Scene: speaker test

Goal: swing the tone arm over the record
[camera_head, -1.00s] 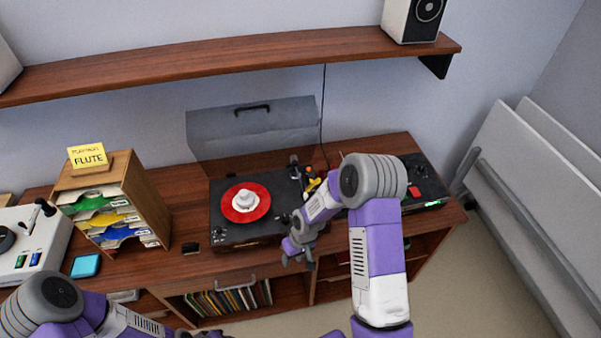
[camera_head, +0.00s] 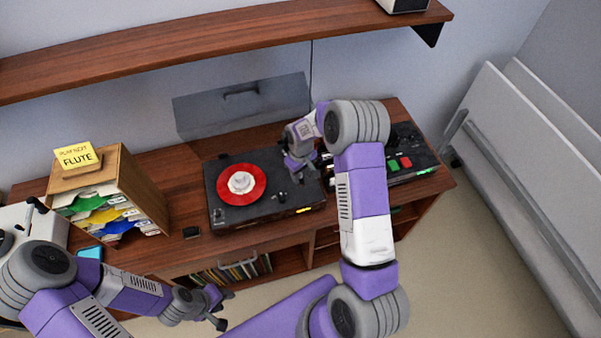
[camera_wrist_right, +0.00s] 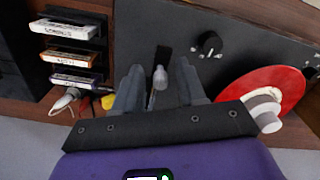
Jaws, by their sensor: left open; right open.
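The red record (camera_head: 228,197) lies on the dark turntable (camera_head: 262,208), with a white round piece at its middle. My right gripper (camera_head: 303,177) is over the turntable's right side, right of the record in the head view. In the right wrist view its open fingers (camera_wrist_right: 160,84) stand on either side of a small silver-tipped part (camera_wrist_right: 160,77), which looks like the tone arm; whether they touch it is unclear. The record (camera_wrist_right: 283,82) is on the right there. My left gripper (camera_head: 222,309) is open and empty in front of the cabinet. The tone arm is mostly hidden in the head view.
A raised clear lid (camera_head: 240,105) stands behind the turntable. A black device (camera_head: 412,160) with green and red buttons is to the right. A wooden sorter (camera_head: 143,190) with a yellow "FLUTE" sign is left. A shelf (camera_head: 220,48) runs above. A dark knob (camera_wrist_right: 209,44) is near my right fingers.

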